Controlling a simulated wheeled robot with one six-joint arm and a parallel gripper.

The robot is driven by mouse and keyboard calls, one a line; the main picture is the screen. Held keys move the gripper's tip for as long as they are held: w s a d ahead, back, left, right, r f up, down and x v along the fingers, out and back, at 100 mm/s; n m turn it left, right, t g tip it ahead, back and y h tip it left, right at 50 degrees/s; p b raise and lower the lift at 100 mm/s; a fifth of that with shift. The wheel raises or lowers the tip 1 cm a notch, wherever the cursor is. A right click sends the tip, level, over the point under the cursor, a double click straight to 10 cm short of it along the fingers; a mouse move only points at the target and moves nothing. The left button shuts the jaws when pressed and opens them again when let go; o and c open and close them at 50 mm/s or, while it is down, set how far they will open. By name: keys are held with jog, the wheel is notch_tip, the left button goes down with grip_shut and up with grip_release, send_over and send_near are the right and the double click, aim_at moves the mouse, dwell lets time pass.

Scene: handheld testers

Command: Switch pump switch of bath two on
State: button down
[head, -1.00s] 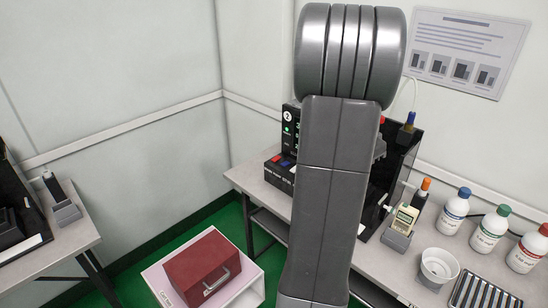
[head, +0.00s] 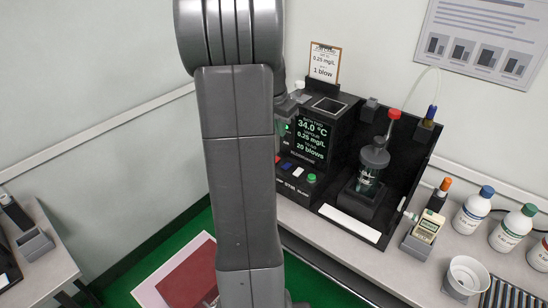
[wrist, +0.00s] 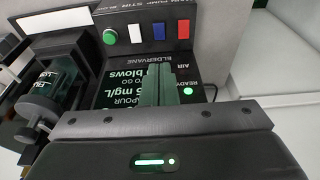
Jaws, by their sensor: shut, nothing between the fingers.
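The bath two unit (head: 338,112) is a black box with a lit screen reading 34.0 °C, 0.25 mg/L and 20 blows. Its low front panel carries a red, a blue and a white switch and a green button (head: 311,178). The blue switch (head: 286,166), second in the row, appears to be the pump switch; it also shows in the wrist view (wrist: 158,32). Its rocker position cannot be told. My gripper (wrist: 158,72) is shut and empty over the screen face in the wrist view, apart from the switches. In the head view my arm hides it.
A glass jar with a dark lid (head: 370,170) stands in the black bay at right. A handheld tester (head: 427,228), bottles (head: 473,210) and a white cup (head: 465,277) stand farther right on the bench.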

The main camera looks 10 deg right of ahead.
aim_at(284, 168)
jog(key=x, duration=0.8)
jog(key=s+x, duration=0.1)
jog(key=x, duration=0.3)
jog(key=shift+a+f+p, duration=0.3)
jog(key=shift+f+p, duration=0.1)
jog(key=shift+f, duration=0.65)
jog(key=shift+a+f+b, duration=0.15)
jog(key=shift+f+b, duration=0.3)
jog(key=shift+b, duration=0.2)
jog(key=shift+r, duration=0.25)
